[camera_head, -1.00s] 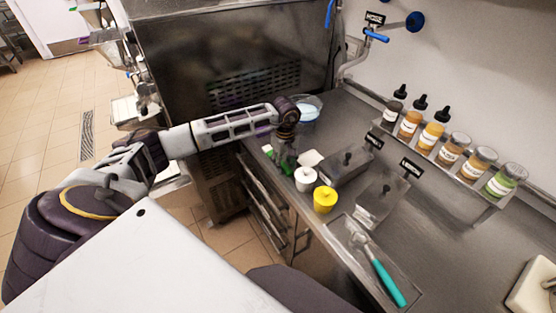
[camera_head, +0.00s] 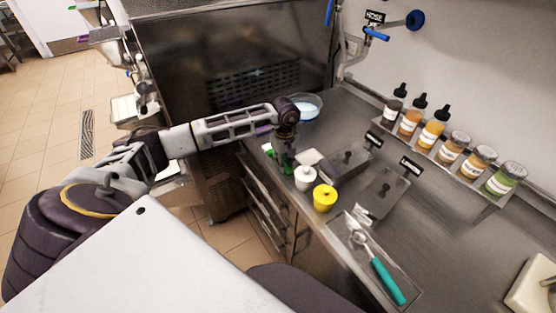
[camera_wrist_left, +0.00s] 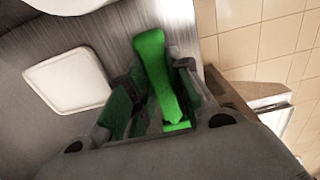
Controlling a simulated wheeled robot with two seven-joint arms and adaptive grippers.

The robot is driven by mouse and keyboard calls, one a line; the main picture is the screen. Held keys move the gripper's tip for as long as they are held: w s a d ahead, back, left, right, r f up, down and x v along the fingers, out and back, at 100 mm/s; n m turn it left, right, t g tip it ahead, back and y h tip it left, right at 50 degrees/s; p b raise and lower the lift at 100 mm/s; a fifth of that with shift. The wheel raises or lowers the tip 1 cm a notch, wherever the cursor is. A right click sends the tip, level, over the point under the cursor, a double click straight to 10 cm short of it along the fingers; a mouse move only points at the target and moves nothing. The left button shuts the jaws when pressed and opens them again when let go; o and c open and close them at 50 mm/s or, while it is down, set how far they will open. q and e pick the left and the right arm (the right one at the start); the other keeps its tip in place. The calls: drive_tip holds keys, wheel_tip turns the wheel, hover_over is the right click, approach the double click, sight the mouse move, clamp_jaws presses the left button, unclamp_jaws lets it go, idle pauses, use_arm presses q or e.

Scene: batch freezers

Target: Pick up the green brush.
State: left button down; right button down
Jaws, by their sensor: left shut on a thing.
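The green brush shows in the left wrist view (camera_wrist_left: 155,70) as a bright green handle between my left gripper's fingers. In the head view a small green part of the brush (camera_head: 268,151) shows beside the gripper, near the counter's front edge. My left gripper (camera_head: 286,162) points down there and is shut on the brush; its fingers also show in the left wrist view (camera_wrist_left: 160,98). Much of the brush is hidden by the gripper in the head view. My right gripper is not in view.
A white cup (camera_head: 305,178) and a yellow cup (camera_head: 325,198) stand close to the right of my left gripper. A bowl (camera_head: 306,107) stands behind it. A teal-handled scoop (camera_head: 385,276) lies in a shallow tray at the front right. Several bottles stand along the wall.

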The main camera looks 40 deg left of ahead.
use_arm(q)
drive_tip(key=shift+r, duration=0.1)
wheel_tip(320, 180, up, 8)
drive_tip(key=shift+r+b, duration=0.25)
drive_tip(key=shift+b, duration=0.5)
drive_tip(key=shift+r, duration=0.7)
drive_tip(key=shift+f, duration=0.1)
